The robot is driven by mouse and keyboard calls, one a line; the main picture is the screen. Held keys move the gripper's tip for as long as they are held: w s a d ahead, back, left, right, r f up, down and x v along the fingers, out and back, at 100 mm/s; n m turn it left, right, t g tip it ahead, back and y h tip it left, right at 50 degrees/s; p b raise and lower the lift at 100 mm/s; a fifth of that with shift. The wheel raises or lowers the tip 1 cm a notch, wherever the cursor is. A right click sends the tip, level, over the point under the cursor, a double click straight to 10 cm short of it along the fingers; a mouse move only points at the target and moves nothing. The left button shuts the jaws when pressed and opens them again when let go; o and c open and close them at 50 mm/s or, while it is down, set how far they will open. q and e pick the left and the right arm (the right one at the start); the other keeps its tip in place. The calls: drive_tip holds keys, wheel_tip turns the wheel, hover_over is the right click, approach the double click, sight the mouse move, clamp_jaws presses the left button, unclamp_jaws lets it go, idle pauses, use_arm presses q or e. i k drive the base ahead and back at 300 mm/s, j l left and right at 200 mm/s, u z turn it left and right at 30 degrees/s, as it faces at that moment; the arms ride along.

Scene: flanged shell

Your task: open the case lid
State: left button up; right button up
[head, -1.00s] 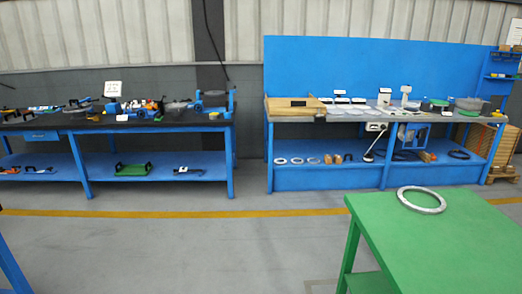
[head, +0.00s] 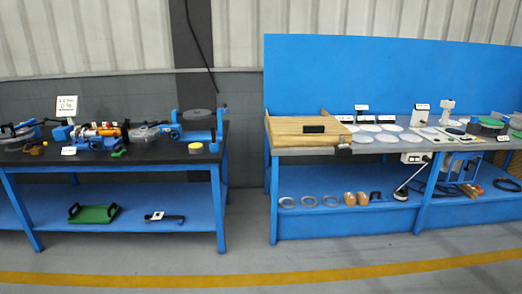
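Neither of my grippers shows in the head view.
The blue right-hand bench (head: 350,218) carries several pale discs (head: 388,127) beside the box, with rings (head: 309,201) on its lower shelf. A black-topped bench (head: 150,160) with tools stands left. A gap separates the benches. The floor (head: 250,262) ahead, with a yellow line (head: 150,279), is clear.

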sight(282, 126)
drive_tip(key=i+z, duration=0.25)
drive_tip(key=i, duration=0.7)
drive_tip(key=i+j+z, duration=0.1)
drive_tip(key=i+z, duration=0.15)
drive_tip(key=i, duration=0.7)
drive_tip(key=i+j, duration=0.15)
drive_tip(key=i, duration=0.3)
drive_tip(key=i+j, duration=0.15)
drive_tip(key=i, duration=0.3)
drive_tip(key=i+j+z, duration=0.1)
drive_tip(key=i, duration=0.3)
